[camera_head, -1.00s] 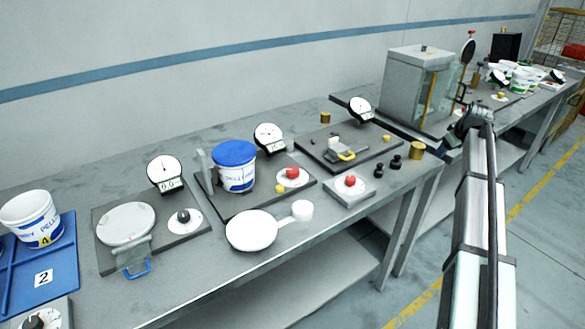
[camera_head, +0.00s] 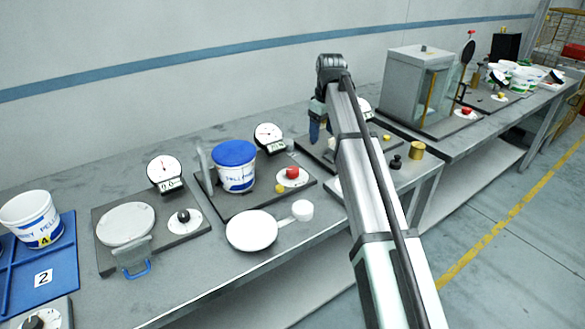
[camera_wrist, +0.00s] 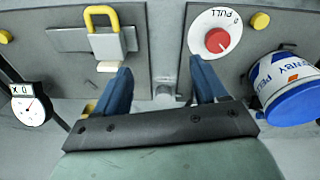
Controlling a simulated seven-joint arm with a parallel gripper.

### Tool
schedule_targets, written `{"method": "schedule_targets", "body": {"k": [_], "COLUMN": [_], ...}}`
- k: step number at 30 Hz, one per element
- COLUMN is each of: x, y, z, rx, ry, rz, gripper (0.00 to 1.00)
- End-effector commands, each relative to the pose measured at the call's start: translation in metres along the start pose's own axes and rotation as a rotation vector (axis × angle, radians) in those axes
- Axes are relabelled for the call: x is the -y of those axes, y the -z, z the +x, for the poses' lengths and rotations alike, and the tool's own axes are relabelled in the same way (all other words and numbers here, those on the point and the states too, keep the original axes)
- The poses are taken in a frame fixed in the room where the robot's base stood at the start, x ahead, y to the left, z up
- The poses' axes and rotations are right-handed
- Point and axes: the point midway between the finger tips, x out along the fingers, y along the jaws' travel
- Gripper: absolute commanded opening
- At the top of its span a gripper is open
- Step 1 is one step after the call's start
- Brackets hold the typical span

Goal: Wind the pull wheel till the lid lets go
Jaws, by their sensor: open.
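The pull wheel is a red knob (camera_head: 292,172) on a white disc, at the front right of a dark base plate. In the wrist view the red knob (camera_wrist: 217,40) sits on a disc marked PULL (camera_wrist: 213,17). Beside it on the same plate stands a white tub (camera_head: 237,178) with a blue lid (camera_head: 234,152); the lid is on. The wrist view shows the lid (camera_wrist: 298,104) at right. My gripper (camera_head: 316,130) is open above the bench, right of the tub. In the wrist view its blue fingers (camera_wrist: 160,80) are apart, the knob beyond the right one.
A dial gauge (camera_head: 268,135) stands behind the tub. A plate with a yellow handle (camera_wrist: 103,25) lies left in the wrist view, partly hidden by my arm in the head view. A white pan (camera_head: 252,230) lies in front.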

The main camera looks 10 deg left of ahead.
Motion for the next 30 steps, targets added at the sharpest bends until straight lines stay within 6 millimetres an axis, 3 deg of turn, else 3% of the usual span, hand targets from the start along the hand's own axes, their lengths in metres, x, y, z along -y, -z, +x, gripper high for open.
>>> {"method": "schedule_targets", "body": {"k": [1, 3, 9, 17, 30], "x": [0.021, 0.045, 0.086, 0.097, 0.100], "y": [0.011, 0.021, 0.035, 0.035, 0.027], "z": [-0.005, -0.012, -0.022, -0.013, 0.061], "rx": [0.017, 0.041, 0.089, 0.101, 0.100], "ry": [0.012, 0.026, 0.050, 0.056, 0.056], "rz": [-0.023, -0.045, -0.083, -0.090, -0.091], "gripper": [0.71, 0.71, 0.71, 0.71, 0.71]}}
